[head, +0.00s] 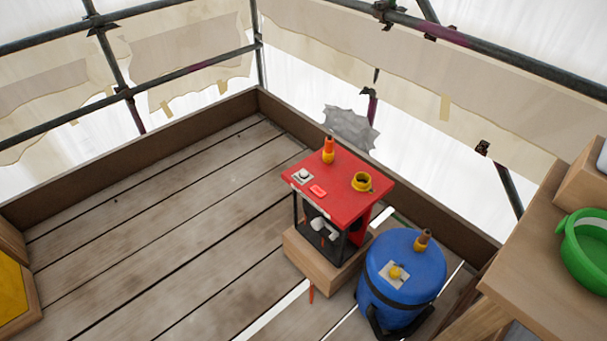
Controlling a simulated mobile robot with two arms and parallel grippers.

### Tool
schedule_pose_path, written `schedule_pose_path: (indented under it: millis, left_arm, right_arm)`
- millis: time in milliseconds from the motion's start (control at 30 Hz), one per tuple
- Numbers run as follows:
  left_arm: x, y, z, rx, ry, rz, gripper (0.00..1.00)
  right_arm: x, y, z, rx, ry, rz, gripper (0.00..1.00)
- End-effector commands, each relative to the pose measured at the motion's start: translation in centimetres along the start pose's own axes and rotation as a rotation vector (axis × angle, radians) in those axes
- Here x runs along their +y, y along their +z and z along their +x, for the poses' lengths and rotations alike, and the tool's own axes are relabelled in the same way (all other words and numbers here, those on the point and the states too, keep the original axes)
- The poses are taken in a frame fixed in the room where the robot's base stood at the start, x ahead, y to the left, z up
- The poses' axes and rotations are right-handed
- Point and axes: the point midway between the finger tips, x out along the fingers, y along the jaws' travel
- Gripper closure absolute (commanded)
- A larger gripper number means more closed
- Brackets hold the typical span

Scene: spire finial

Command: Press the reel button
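A red-topped unit (343,172) with an open dark frame stands on a wooden block on the plank floor. Its top carries a pale plate with a round white button (304,174), a small red switch or button (318,190), an orange-and-red upright piece (328,151) and a yellow ring-shaped fitting (362,181). White cylindrical parts (324,229) show inside the frame. A blue drum (404,268) beside it has a yellow button (395,272) on a pale plate. I cannot tell which button belongs to a reel. Neither of my grippers is in view.
A yellow-topped wooden box (12,290) is at the left edge. Low boards and scaffold poles (190,70) bound the platform. The planks (160,230) left of the unit are clear.

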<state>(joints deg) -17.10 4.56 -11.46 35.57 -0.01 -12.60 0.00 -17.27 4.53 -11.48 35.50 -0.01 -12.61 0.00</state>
Motion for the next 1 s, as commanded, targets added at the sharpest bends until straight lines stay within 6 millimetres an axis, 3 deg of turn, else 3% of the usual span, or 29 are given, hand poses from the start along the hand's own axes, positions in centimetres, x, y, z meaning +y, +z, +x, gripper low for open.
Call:
schedule_pose_path:
  millis: [100, 233, 1000]
  left_arm:
    - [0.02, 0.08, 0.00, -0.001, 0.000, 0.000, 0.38]
    - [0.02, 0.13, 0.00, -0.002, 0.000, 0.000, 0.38]
    - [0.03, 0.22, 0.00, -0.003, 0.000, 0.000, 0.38]
  right_arm:
    - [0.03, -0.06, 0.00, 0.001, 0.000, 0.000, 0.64]
    - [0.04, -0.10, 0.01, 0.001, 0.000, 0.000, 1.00]
    - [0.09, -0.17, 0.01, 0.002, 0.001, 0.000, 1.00]
